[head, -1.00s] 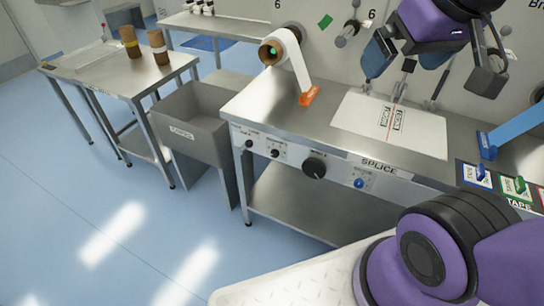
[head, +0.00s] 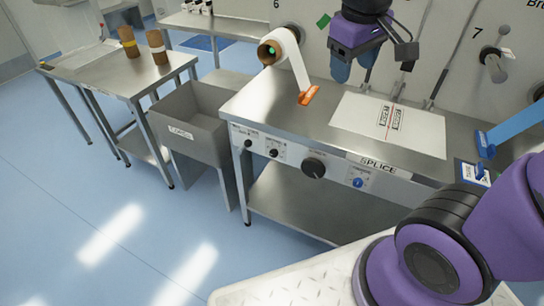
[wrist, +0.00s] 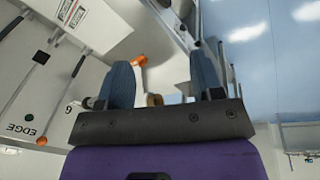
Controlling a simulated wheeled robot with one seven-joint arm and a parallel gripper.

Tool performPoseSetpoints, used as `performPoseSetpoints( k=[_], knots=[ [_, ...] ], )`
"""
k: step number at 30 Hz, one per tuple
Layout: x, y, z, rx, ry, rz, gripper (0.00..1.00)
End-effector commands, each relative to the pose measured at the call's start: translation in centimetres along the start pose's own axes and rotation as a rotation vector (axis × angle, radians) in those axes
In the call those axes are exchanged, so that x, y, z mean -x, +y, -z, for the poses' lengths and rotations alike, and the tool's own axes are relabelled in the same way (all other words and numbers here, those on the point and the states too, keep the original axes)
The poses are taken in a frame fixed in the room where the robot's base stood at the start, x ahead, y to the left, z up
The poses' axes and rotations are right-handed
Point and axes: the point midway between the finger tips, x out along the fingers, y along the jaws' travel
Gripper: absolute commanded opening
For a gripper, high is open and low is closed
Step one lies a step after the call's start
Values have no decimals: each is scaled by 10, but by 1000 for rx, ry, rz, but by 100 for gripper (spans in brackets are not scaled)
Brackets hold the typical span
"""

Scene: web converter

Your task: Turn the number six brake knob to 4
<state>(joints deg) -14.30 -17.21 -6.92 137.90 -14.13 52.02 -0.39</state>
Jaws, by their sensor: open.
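In the head view my gripper (head: 354,64) is in front of the wall panel, above the splice table. Its blue fingers are apart, with no object seen held. The part of the panel where the number six knob stood earlier is behind my gripper and arm in the head view. In the wrist view a "6" label (wrist: 68,107) shows left of the fingers, and a small grey knob-like part (wrist: 92,103) sits close beside the left finger, partly hidden. I cannot tell its setting or whether the finger touches it. My gripper also shows in the wrist view (wrist: 162,75).
A paper roll (head: 280,47) with an orange clip (head: 309,95) is at the left. The splice table (head: 260,102) carries a white plate (head: 350,112) below my gripper. A grey bin (head: 182,134) stands left.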

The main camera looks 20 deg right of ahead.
Motion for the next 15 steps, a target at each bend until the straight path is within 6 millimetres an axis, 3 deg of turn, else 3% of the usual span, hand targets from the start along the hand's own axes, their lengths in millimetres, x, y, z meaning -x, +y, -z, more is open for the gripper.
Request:
performPoseSetpoints(
  k=[6,15],
  knots=[
    [-45,-8,39,153,-132,-70,60],
    [-111,-27,82,373,-293,-195,60]
  ],
)
